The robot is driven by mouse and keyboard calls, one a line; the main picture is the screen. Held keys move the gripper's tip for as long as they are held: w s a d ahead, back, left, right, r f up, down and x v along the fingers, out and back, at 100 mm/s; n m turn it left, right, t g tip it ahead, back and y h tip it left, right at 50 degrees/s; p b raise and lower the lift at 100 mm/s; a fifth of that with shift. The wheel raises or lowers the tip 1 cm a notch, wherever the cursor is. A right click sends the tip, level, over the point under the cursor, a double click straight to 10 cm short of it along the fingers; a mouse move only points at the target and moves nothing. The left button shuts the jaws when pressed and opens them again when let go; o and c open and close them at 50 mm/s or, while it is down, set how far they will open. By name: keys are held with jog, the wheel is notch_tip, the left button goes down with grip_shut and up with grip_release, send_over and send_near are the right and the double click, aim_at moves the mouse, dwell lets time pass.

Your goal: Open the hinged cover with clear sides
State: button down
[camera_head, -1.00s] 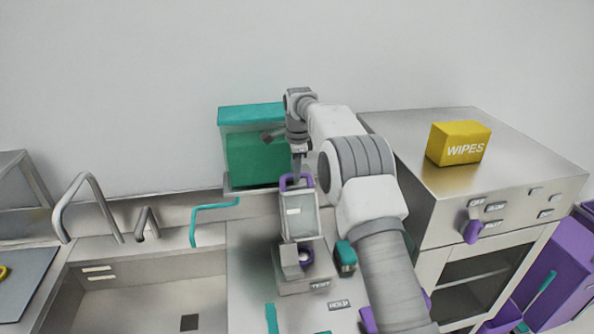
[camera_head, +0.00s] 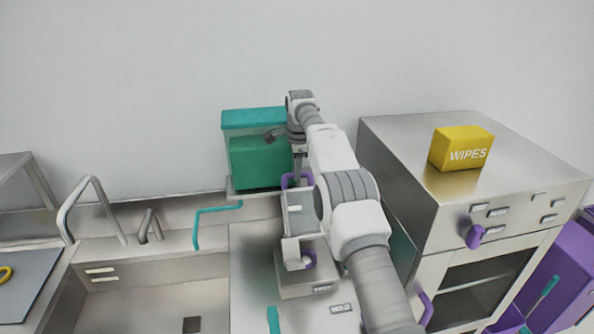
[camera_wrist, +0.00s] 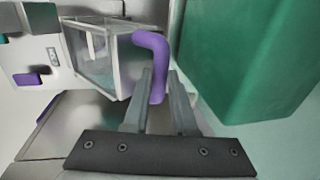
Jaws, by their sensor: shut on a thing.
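The hinged cover with clear sides (camera_head: 302,224) stands on a grey device with a TEST label (camera_head: 308,280), in the middle of the head view. A purple handle (camera_head: 284,182) sits at its far end. In the wrist view the cover (camera_wrist: 100,60) shows its clear walls and pale frame, with the purple handle (camera_wrist: 150,42) at its edge. My gripper (camera_wrist: 160,78) is shut on the handle, with one finger on each side. In the head view my arm hides part of the cover's right side and the hinge is not clear.
A green bin with a teal lid (camera_head: 253,119) stands close behind the cover; its green side (camera_wrist: 245,60) fills the wrist view's right. A steel cabinet (camera_head: 400,150) with a yellow WIPES box (camera_head: 462,149) is at right. A sink (camera_head: 150,300) lies left.

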jog(key=c, duration=0.7)
grip_release()
jog(key=shift+c, duration=0.2)
